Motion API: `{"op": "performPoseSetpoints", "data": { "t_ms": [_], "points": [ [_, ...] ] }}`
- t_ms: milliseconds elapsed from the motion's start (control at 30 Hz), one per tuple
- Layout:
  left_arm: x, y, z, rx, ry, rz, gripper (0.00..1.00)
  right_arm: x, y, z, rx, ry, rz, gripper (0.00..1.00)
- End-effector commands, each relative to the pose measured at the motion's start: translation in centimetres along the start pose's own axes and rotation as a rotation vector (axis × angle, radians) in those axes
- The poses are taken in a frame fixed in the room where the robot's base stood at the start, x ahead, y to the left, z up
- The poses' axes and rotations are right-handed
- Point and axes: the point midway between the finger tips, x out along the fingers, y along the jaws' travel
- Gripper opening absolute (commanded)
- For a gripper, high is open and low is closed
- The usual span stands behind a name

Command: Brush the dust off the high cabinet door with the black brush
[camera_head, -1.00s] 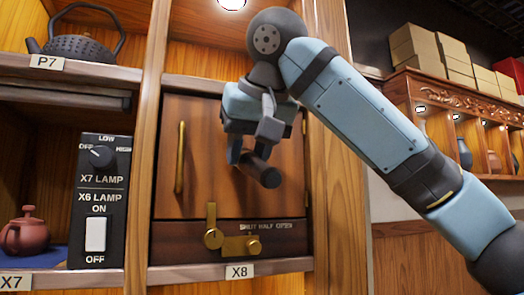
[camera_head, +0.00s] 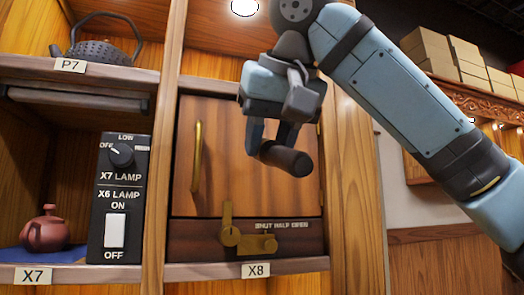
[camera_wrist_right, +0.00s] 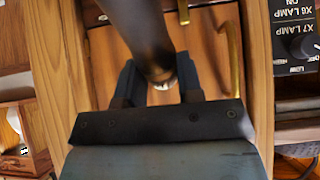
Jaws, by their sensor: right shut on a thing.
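The high cabinet door (camera_head: 222,175) is a shut brown wooden panel above the X8 label, with a tall brass handle (camera_head: 197,158) on its left. It also shows in the right wrist view (camera_wrist_right: 107,52). I cannot make out dust on it. My right gripper (camera_head: 272,140) is in front of the door's upper right part, shut on the black brush (camera_head: 287,159). The brush shows as a dark cylinder, which also fills the top middle of the wrist view (camera_wrist_right: 143,30). Its bristles are not clear, and I cannot tell whether it touches the door. My left gripper is out of view.
A brass latch (camera_head: 250,242) marked shut, half, open sits below the door. A black switch panel (camera_head: 118,195) stands left of it. A red-brown teapot (camera_head: 45,230) and a dark kettle (camera_head: 102,45) stand on the left shelves. A wooden post (camera_head: 350,180) borders the door's right.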

Motion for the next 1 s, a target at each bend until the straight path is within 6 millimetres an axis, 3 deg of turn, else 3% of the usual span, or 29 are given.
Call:
{"op": "performPoseSetpoints", "data": {
  "t_ms": [467,1000],
  "points": [
    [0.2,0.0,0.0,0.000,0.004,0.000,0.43,-0.5,0.0,0.6,0.000,-0.001,0.000,0.08],
    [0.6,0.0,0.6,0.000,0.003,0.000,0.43,-2.4,0.0,2.7,0.000,-0.002,0.000,0.08]
  ]
}}
